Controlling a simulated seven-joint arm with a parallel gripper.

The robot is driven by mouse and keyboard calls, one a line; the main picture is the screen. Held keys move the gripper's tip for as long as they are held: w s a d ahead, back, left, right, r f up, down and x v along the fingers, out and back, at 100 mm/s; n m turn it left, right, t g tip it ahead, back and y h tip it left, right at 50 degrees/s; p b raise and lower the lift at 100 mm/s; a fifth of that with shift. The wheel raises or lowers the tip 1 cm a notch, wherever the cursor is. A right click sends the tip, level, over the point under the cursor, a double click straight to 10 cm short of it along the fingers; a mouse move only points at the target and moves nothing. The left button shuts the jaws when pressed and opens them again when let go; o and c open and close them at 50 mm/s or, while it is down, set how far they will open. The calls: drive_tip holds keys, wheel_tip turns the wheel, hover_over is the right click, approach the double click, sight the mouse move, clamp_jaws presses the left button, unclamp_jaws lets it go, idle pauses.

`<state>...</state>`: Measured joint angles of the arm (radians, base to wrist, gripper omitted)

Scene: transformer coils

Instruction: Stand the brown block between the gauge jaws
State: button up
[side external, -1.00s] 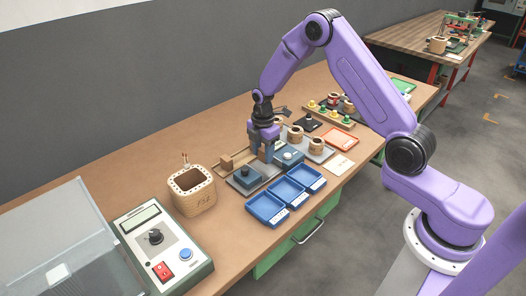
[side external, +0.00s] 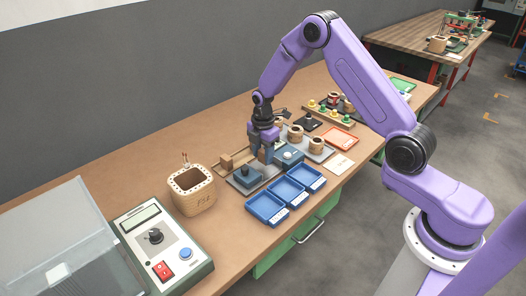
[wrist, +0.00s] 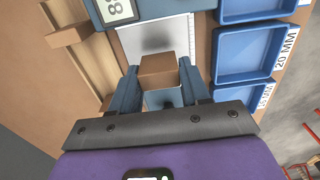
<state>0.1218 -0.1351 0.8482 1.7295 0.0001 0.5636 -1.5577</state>
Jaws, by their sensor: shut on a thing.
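A small brown block (wrist: 158,70) sits between the two fingers of my gripper (wrist: 160,92) in the wrist view. The fingers are shut on it. In the side view my gripper (side external: 262,155) is low over the work area, between two blue-grey units, and mostly hides the block.
A unit with a display (side external: 289,155) is close on the right. Blue trays (side external: 266,208) line the front. A wooden pot (side external: 193,190) stands left; coils (side external: 316,144) stand right.

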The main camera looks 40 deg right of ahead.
drive_tip(key=shift+f, duration=1.25)
drive_tip(key=o, duration=1.5)
drive_tip(key=shift+r, duration=3.95)
